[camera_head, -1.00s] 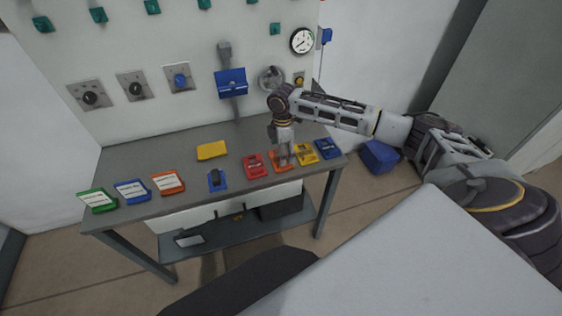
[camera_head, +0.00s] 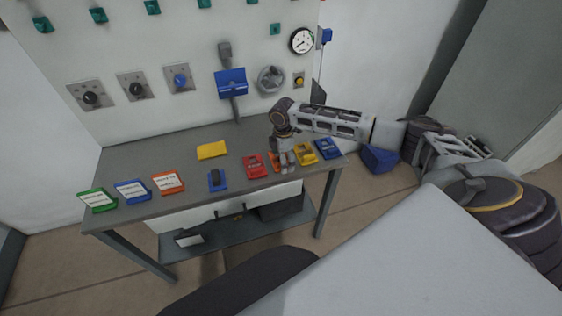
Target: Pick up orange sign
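My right arm comes in from the right, and my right gripper (camera_head: 287,164) points down at the front right of the table. It is directly over an orange item (camera_head: 274,155), which is mostly hidden behind the fingers. I cannot tell whether the fingers touch it or how far apart they are. Another orange sign (camera_head: 168,183), with a white face, lies at the left front of the table, away from the gripper. My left gripper is not in view.
The table (camera_head: 150,155) also holds a green sign (camera_head: 97,200), a blue sign (camera_head: 132,190), a yellow block (camera_head: 211,150) and a blue holder (camera_head: 217,180). Red (camera_head: 255,166), yellow (camera_head: 305,153) and blue (camera_head: 327,148) items flank the gripper closely. A panel with knobs stands behind.

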